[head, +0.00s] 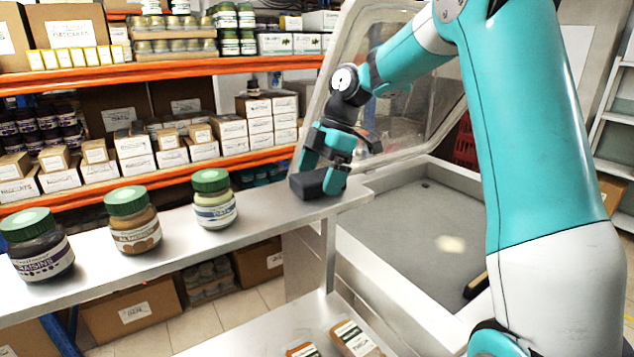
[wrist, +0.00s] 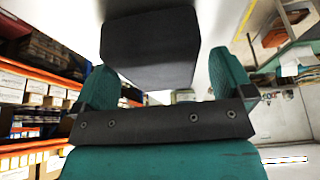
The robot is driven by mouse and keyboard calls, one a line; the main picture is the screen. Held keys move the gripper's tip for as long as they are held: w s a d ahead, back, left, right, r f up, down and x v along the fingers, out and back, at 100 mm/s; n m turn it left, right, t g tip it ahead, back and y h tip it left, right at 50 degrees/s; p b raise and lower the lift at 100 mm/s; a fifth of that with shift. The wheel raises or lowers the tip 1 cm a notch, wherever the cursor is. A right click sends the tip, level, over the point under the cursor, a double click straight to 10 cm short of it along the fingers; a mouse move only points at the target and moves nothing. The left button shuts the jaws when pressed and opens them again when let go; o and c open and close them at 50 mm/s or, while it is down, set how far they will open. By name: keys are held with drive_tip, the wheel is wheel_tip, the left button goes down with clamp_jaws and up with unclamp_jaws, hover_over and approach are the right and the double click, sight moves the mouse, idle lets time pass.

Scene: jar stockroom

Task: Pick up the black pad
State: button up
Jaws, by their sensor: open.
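The black pad (head: 310,184) lies at the right end of the metal shelf (head: 270,213). It is a dark block with rounded edges. My gripper (head: 322,179) is over that end of the shelf, its teal fingers lowered around the pad. In the wrist view the pad (wrist: 150,50) fills the upper middle, ahead of and between the two teal fingers of my gripper (wrist: 165,85). The fingers are open. Whether they touch the pad I cannot tell.
Three green-lidded jars stand on the same shelf: raisins (head: 40,250), a brown one (head: 133,225) and a pale one (head: 214,203). Orange-beamed racks with boxes are behind. A grey-floored bin (head: 400,225) with a raised clear lid is to the right.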

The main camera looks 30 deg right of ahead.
drive_tip(key=shift+f+b, duration=0.3)
idle(0.4)
drive_tip(key=c, duration=1)
